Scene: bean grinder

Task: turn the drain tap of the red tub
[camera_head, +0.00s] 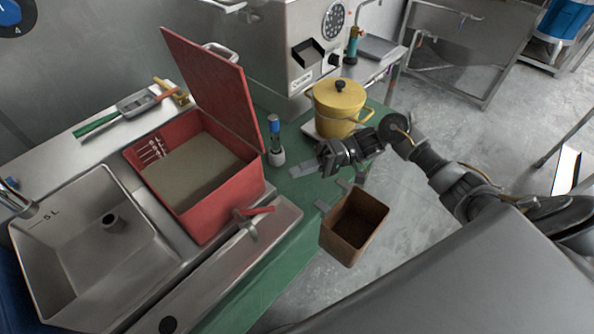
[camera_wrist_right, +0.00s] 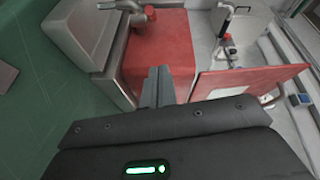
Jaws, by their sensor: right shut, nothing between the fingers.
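The red tub (camera_head: 235,205) stands beside the steel sink in the head view, its hinged lid (camera_head: 205,75) raised. Brownish-grey contents fill much of it. Its drain tap (camera_head: 253,215) has a red lever and a metal body, low on the side facing me. My right gripper (camera_head: 304,171) is shut and empty, to the right of the tub and apart from the tap. In the right wrist view the shut fingers (camera_wrist_right: 157,88) show before the red tub wall (camera_wrist_right: 165,45). My left gripper is not in view.
A brown open box (camera_head: 353,225) stands near my right gripper. A yellow lidded pot (camera_head: 338,108) stands behind it. A small bottle (camera_head: 275,140) stands close to the tub's right side. The sink (camera_head: 90,245) lies left.

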